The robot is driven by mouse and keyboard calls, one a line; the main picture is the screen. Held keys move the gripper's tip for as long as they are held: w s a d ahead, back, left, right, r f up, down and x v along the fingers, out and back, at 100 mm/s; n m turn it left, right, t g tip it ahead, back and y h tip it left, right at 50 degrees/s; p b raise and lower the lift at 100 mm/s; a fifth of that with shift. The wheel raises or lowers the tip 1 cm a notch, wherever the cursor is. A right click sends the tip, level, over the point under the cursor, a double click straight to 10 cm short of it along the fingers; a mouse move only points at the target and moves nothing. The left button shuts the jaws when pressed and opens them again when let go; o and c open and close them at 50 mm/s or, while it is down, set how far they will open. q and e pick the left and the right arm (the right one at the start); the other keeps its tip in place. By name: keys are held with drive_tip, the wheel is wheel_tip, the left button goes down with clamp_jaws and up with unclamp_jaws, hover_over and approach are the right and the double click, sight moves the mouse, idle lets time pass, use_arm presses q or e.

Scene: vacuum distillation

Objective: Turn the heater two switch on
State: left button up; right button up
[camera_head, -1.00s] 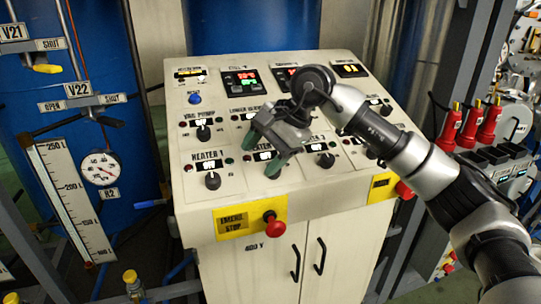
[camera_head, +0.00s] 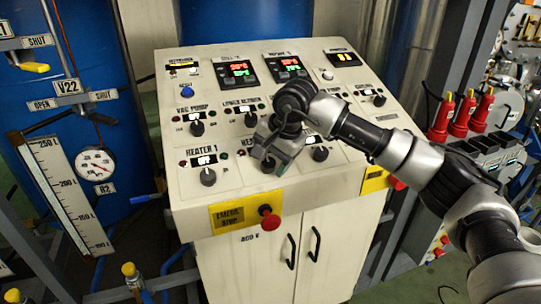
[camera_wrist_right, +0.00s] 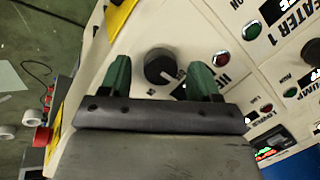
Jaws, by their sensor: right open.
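The heater two switch is a round black knob (camera_wrist_right: 157,66) with a light pointer mark, on the cream control panel (camera_wrist_right: 90,125). In the right wrist view it sits between the two green fingertips of my right gripper (camera_wrist_right: 161,72), which is open. In the head view my right gripper (camera_head: 272,157) is over the heater two spot, right of the heater 1 knob (camera_head: 208,176), and hides most of that switch and its label. I cannot tell how deep the fingers reach around the knob or whether they touch it. My left gripper is not in view.
Several other knobs, such as the vacuum pump knob (camera_head: 197,128), stand close by. A red emergency stop button (camera_head: 270,219) sticks out from the panel's front face. Another knob (camera_head: 320,153) is just right of my gripper.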

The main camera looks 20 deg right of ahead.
drive_tip(key=shift+f, duration=0.25)
drive_tip(key=c, duration=0.9)
drive_tip(key=shift+f+m+b, duration=0.15)
drive_tip(key=shift+m+b, duration=0.45)
drive_tip(key=shift+b, duration=0.35)
drive_tip(key=m+b, duration=0.3)
drive_tip(key=b, duration=0.1)
drive_tip(key=m+t+b, duration=0.1)
drive_tip(key=m+b, duration=0.2)
drive_tip(key=shift+s+f+m+t+b, duration=0.1)
drive_tip(key=shift+s+m+t+b, duration=0.05)
drive_tip(key=shift+m+t+b, duration=0.65)
drive_tip(key=shift+m+b, duration=1.1)
drive_tip(key=shift+m, duration=0.5)
drive_tip(key=shift+r, duration=0.2)
drive_tip(key=o, duration=0.9)
